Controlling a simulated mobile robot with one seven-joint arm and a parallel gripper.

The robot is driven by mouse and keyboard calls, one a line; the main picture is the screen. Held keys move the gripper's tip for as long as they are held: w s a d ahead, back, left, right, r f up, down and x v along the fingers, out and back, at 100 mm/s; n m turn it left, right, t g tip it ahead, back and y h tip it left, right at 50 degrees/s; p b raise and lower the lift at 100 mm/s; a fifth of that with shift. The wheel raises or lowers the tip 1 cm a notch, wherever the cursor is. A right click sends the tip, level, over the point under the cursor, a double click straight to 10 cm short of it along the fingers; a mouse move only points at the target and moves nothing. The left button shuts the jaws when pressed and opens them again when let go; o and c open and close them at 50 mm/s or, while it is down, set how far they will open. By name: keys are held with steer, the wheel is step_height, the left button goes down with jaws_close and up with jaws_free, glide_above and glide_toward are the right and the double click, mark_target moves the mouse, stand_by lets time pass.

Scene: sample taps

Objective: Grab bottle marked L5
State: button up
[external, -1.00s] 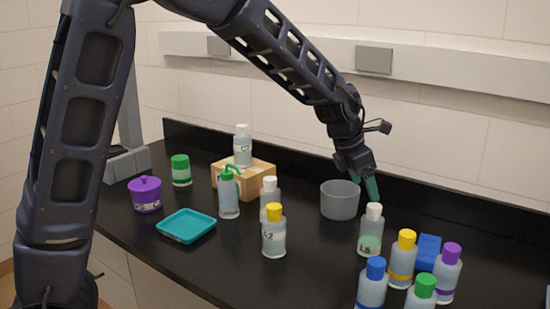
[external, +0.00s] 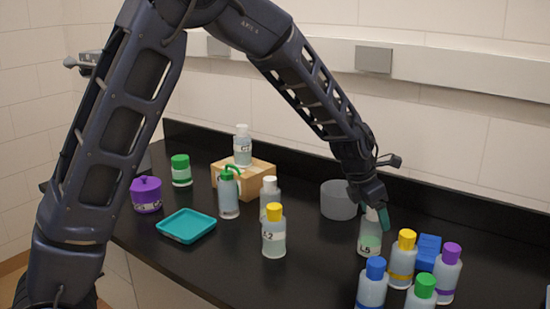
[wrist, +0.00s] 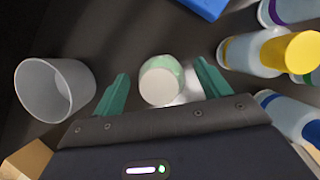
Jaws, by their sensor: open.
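The bottle marked L5 (external: 369,239) stands upright on the black counter, clear with a white cap and pale green contents. My gripper (external: 384,212) is right at its cap in the external view and hides part of it. In the wrist view the bottle's white cap (wrist: 161,86) lies between the two green fingertips of my open gripper (wrist: 162,85). A gap shows on each side of the cap, and the fingers are not closed on it.
A grey cup (external: 338,200) stands just left of the L5 bottle. Bottles with yellow (external: 402,262), blue (external: 372,285), green (external: 422,290) and purple (external: 447,272) caps crowd its right, beside a blue block (external: 428,250). The L2 bottle (external: 274,235) and teal tray (external: 187,226) are farther left.

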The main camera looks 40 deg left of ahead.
steer(key=shift+x, duration=1)
steer(key=c, duration=1.4)
